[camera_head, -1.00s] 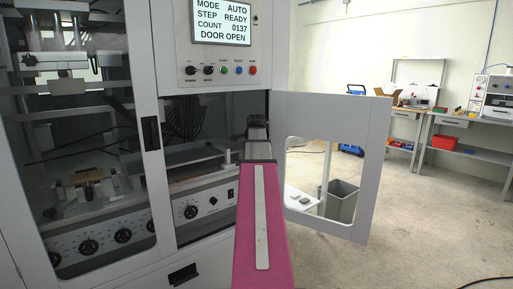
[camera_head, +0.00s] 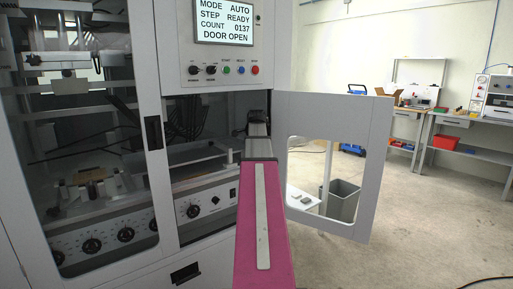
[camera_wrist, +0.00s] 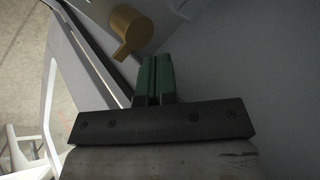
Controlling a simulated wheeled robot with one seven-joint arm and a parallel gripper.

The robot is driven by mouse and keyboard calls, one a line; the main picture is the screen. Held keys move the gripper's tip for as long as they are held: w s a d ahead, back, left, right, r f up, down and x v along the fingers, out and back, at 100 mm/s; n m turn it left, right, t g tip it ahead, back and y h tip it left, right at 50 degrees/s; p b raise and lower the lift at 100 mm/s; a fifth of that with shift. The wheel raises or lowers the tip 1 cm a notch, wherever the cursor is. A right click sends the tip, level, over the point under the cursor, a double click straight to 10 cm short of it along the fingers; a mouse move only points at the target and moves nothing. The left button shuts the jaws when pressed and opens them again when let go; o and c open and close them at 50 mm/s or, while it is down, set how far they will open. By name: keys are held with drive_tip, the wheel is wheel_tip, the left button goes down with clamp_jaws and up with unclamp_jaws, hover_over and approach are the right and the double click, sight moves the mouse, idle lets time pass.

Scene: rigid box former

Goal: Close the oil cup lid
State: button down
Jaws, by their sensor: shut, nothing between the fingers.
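A brass-yellow oil cup (camera_wrist: 131,32) shows in the wrist view, with a rounded body and a short stub pointing toward my fingers. I cannot make out its lid as a separate part or tell how far it stands open. My gripper (camera_wrist: 156,60) has green fingertips that are shut together and empty. The fingertips are just below and right of the cup in the picture, and appear apart from it. In the head view my arm reaches into the machine's doorway; the cup and fingertips cannot be made out there.
The machine's door (camera_head: 334,150) stands open to the right, and the control panel (camera_head: 224,42) above reads DOOR OPEN. The machine's interior wall (camera_wrist: 260,70) is close on the right in the wrist view. A grey bin (camera_head: 343,202) stands on the floor behind the door.

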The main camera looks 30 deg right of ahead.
wheel_tip(320, 180, up, 2)
drive_tip(key=shift+w+d+r, duration=0.1)
drive_tip(key=shift+d, duration=0.05)
drive_tip(key=s+a+r, duration=0.3)
drive_tip(key=s+r, duration=0.1)
drive_tip(key=s, duration=0.4)
drive_tip(key=shift+s+a, duration=0.25)
drive_tip(key=shift+s, duration=0.15)
